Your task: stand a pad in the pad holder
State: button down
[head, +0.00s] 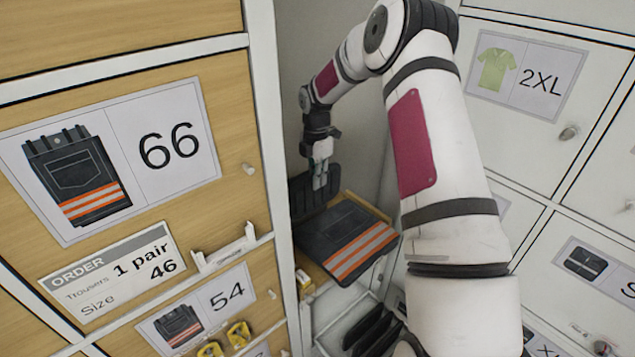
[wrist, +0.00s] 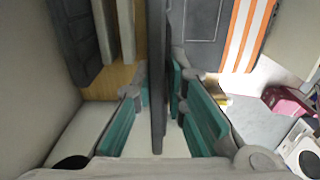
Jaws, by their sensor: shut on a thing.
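My gripper (head: 320,178) is shut on a dark pad (head: 308,200) at the wooden shelf. In the wrist view the pad (wrist: 157,40) shows edge-on as a thin upright slab between the teal fingers of my gripper (wrist: 158,92). Two pale upright slats (wrist: 127,30), which look like the pad holder, stand just left of the held pad in the wrist view. Whether the pad touches them or the shelf cannot be told. The holder is not clearly seen in the head view.
Folded dark trousers (head: 345,240) with orange stripes lie on the shelf close right of the pad. Several dark pads (head: 375,330) stand in a lower bin. Wooden drawers flank the left, white lockers (head: 560,70) the right. A grey wall is behind.

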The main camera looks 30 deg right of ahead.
jog(key=shift+w+f+b, duration=1)
jog(key=shift+w+b, duration=1.8)
jog(key=shift+w, duration=0.85)
notch_tip(320, 180, down, 8)
jog(key=w+b, duration=0.1)
jog(key=b, duration=0.2)
jog(key=shift+w, duration=0.35)
jog(key=shift+d+f, duration=0.1)
jog(key=c, duration=1.5)
grip_release()
jog(key=shift+c, duration=0.2)
notch_tip(320, 180, up, 12)
jog(key=shift+s, duration=0.1)
